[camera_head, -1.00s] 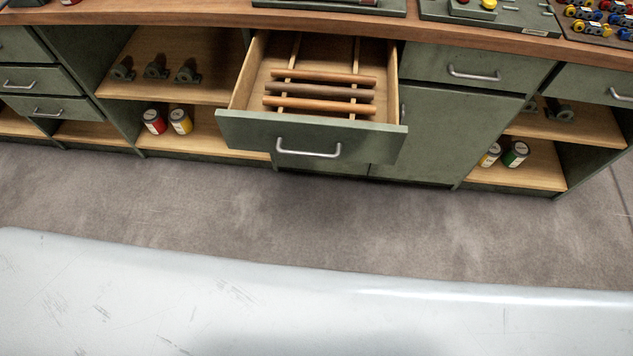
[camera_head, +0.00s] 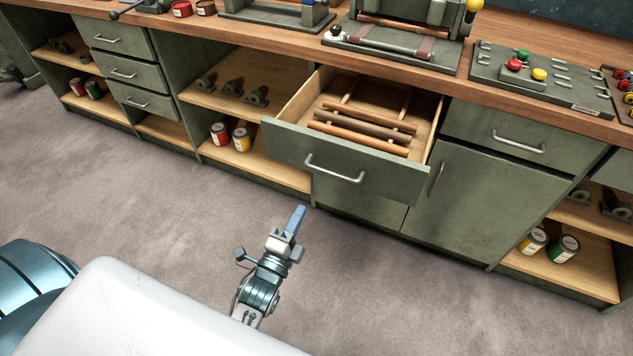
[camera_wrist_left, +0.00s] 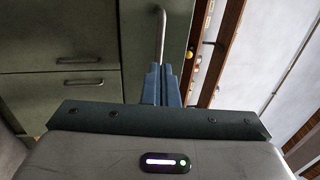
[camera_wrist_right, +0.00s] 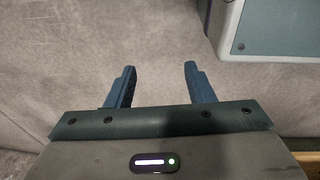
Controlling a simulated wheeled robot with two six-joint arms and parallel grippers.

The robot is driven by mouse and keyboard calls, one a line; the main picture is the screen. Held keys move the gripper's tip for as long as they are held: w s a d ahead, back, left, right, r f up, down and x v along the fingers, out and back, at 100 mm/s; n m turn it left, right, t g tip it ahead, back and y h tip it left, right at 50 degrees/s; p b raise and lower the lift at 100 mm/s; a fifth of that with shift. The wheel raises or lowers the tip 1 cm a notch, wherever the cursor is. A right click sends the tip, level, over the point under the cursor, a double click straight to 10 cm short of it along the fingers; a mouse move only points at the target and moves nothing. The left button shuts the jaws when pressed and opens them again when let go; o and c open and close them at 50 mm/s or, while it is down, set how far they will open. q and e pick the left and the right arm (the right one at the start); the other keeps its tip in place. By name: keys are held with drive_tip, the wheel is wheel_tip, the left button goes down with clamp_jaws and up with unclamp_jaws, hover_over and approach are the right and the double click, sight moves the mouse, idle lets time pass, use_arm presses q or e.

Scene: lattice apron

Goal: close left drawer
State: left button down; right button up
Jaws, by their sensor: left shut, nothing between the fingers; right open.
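The open drawer (camera_head: 345,160) is pulled out from the bench in the head view. It has a green front, a silver bar handle (camera_head: 335,172) and wooden rods (camera_head: 365,124) inside. My left gripper (camera_head: 297,220) points up toward the bench, appearing below the drawer front in the picture. Its blue fingers (camera_wrist_left: 161,85) are together and empty in the left wrist view. A bar handle (camera_wrist_left: 160,35) on a green front shows just beyond their tips; I cannot tell which handle or whether they touch. My right gripper (camera_wrist_right: 160,85) is open and empty above the grey floor, outside the head view.
A closed drawer (camera_head: 515,135) and a cupboard door (camera_head: 470,205) lie right of the open drawer. Open shelves with cans (camera_head: 230,137) lie to its left. The wooden benchtop (camera_head: 420,84) carries several fixtures. The grey floor (camera_head: 130,190) before the bench is clear.

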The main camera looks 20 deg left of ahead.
use_arm(q)
drive_tip(key=w+r+p, duration=0.1)
drive_tip(key=w+p, duration=0.1)
drive_tip(key=w, duration=0.7)
drive_tip(key=shift+w+d+r, duration=0.15)
drive_tip(key=shift+w+r, duration=0.15)
drive_tip(key=shift+r, duration=0.1)
use_arm(e)
drive_tip(key=s+f, duration=0.5)
drive_tip(key=shift+s+d, duration=0.35)
drive_tip(key=shift+d, duration=0.05)
